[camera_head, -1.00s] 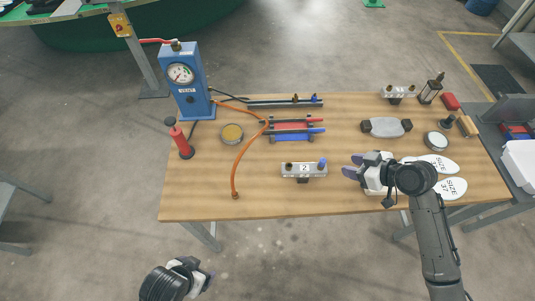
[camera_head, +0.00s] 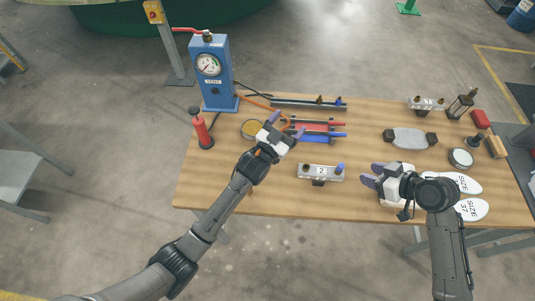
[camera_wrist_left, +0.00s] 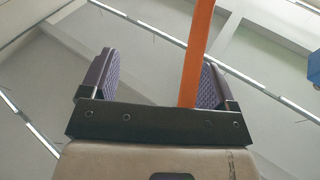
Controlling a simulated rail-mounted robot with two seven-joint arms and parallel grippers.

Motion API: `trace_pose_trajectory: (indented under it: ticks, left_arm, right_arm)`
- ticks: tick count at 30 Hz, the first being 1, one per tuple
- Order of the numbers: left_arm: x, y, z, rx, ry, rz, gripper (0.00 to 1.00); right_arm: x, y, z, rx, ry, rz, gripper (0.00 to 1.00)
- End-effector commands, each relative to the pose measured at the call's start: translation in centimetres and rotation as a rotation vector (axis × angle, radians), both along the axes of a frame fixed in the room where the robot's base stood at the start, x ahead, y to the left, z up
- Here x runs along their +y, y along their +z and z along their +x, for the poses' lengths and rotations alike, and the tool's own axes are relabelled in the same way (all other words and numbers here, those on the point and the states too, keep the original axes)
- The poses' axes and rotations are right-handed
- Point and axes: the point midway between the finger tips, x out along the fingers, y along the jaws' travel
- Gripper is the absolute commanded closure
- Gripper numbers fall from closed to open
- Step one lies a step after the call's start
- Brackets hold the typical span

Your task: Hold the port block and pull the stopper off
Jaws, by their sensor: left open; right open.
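The port block (camera_head: 321,173), silver and marked "2", sits near the table's front edge in the head view. A blue stopper (camera_head: 340,167) stands at its right end. My left gripper (camera_head: 286,124) is open, behind and left of the block, over the table beside the red and blue bars. In the left wrist view its two purple fingers stand wide apart (camera_wrist_left: 155,78), and an orange hose (camera_wrist_left: 196,50) runs between them, nearer the right finger. My right gripper (camera_head: 371,175) is open just right of the block, fingers toward it, touching nothing I can see.
A blue pump with a gauge (camera_head: 214,80) and a red cylinder (camera_head: 203,133) stand at left. A second silver block (camera_head: 426,104) sits at the back right. White insoles (camera_head: 470,209) lie right of my right gripper. The table front left is clear.

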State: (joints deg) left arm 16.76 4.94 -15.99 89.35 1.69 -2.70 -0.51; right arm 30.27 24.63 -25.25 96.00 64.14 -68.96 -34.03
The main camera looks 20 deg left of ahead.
Motion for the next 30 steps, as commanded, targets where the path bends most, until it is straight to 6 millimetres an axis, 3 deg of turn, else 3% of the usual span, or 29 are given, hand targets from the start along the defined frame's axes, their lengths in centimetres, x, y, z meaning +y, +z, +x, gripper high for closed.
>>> trace_pose_trajectory:
  ticks: [1, 6, 14, 20, 24, 30]
  left_arm:
    - [-0.4, 0.3, 1.3, -0.067, -0.005, 0.051, 0.18]
    - [-1.8, 1.4, 4.2, -0.317, -0.047, 0.231, 0.18]
    - [-3.5, 1.1, 5.8, -0.684, -0.190, 0.522, 0.18]
    - [-3.0, -3.5, 4.3, -0.894, -0.392, 0.775, 0.18]
    - [-1.1, -7.7, 2.1, -0.983, -0.562, 0.912, 0.18]
    - [2.1, -11.9, -1.2, -1.053, -0.770, 1.007, 0.18]
  right_arm:
    - [0.0, 0.0, 0.0, 0.000, 0.000, 0.000, 0.57]
    - [0.0, 0.0, 0.0, 0.000, 0.000, 0.000, 0.57]
    - [0.0, 0.0, 0.0, 0.000, 0.000, 0.000, 0.57]
    - [0.0, 0.0, 0.0, 0.000, 0.000, 0.000, 0.57]
    - [0.0, 0.0, 0.0, 0.000, 0.000, 0.000, 0.57]
    - [0.0, 0.0, 0.0, 0.000, 0.000, 0.000, 0.57]
